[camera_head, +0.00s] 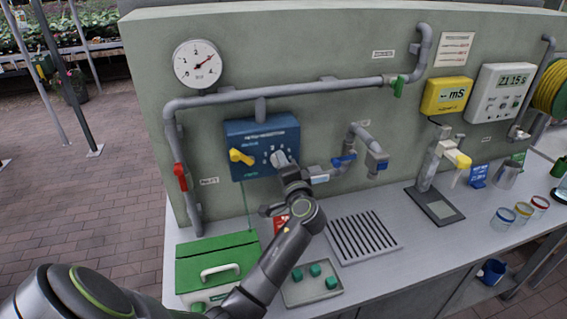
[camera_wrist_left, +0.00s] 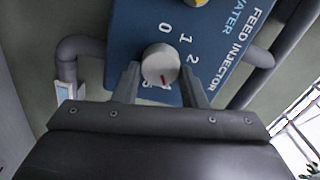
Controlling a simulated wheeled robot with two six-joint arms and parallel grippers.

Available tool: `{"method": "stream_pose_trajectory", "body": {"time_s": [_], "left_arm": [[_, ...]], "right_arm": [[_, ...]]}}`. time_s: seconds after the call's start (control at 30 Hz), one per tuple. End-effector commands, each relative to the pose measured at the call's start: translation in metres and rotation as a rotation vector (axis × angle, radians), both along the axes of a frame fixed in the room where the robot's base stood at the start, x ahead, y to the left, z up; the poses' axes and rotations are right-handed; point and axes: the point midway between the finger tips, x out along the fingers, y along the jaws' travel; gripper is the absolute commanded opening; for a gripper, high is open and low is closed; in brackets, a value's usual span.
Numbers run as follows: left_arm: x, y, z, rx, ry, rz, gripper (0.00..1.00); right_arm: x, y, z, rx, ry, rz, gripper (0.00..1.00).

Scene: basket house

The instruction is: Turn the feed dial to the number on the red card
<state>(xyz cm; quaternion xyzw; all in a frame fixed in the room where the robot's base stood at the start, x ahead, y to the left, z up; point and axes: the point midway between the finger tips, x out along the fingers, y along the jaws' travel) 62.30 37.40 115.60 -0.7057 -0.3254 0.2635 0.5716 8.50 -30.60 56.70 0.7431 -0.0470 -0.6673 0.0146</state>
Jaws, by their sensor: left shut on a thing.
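The feed dial is a round pale grey knob (camera_wrist_left: 160,62) on the blue feed injector panel (camera_wrist_left: 232,55). In the head view the knob (camera_head: 279,158) sits right of a yellow lever on the blue panel (camera_head: 262,132). My left gripper (camera_head: 286,168) is at the knob, and in the left wrist view its fingers (camera_wrist_left: 160,82) are shut on it from both sides. The knob's red mark points to the lower edge, near partly hidden numbers. The 0, 1 and 2 are readable. The red card (camera_head: 281,222) is mostly hidden behind my left arm; its number is unreadable.
A yellow lever (camera_head: 241,157) is close left of the knob. A blue-handled tap (camera_head: 343,161) and grey pipes are to the right. On the bench are a green box (camera_head: 215,262), a drain grille (camera_head: 365,237) and a tray with green blocks (camera_head: 312,291). Cups stand at the right.

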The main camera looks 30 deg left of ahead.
Motion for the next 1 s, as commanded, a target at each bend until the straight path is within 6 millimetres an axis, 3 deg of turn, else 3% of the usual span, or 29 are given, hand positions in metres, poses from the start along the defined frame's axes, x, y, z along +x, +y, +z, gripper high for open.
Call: {"method": "stream_pose_trajectory", "body": {"time_s": [0.6, 0.63, 0.77, 1.0], "left_arm": [[0.0007, 0.0006, 0.0039, 0.030, 0.021, 0.000, 0.15], [0.0007, 0.0006, 0.0039, 0.030, 0.021, 0.000, 0.42], [0.0006, 0.0005, 0.0029, 0.028, 0.022, 0.000, 0.59], [0.0002, 0.0002, 0.0013, 0.025, 0.025, 0.000, 0.59]], "right_arm": [[0.0002, 0.0004, 0.0024, 0.000, 0.000, 0.000, 0.00], [0.0002, 0.0003, 0.0024, 0.000, 0.000, 0.000, 0.00], [0.0001, 0.0003, 0.0023, 0.000, 0.000, 0.000, 0.00], [0.0001, 0.0002, 0.0022, 0.000, 0.000, 0.000, 0.00]]}}
